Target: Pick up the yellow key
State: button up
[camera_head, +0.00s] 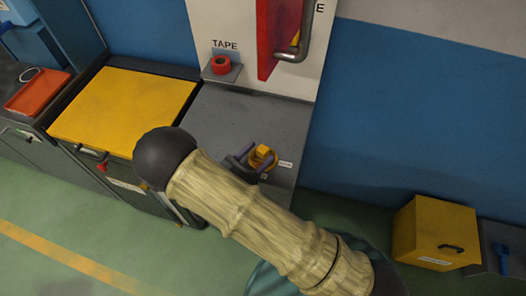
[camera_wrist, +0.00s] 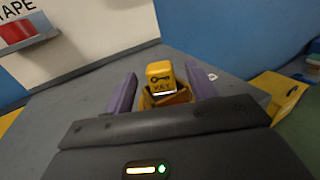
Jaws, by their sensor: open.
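The yellow key (camera_wrist: 160,75) has a block-shaped head with a dark key symbol and lettering. It stands in a round yellow holder on the grey worktop (camera_head: 222,112). In the head view the key (camera_head: 263,151) shows just beyond my gripper. My gripper (camera_wrist: 158,88) is open, with its two purple fingers on either side of the key head in the wrist view. Gaps show between the fingers and the key. The lower part of the key and most of the holder are hidden behind my gripper body.
A red tape roll (camera_head: 221,64) sits on a small wall shelf behind. A red panel with a grey handle (camera_head: 306,35) is on the wall. A yellow-topped cabinet (camera_head: 125,105) stands left, and a yellow box (camera_head: 434,232) stands lower right. The worktop around the key is mostly clear.

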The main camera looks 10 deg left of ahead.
aim_at(266, 147)
jog(key=p+x, duration=0.1)
jog(key=x, duration=0.3)
jog(key=shift+w+d+p, duration=0.2)
jog(key=shift+w+p, duration=0.15)
jog(key=c, duration=1.1)
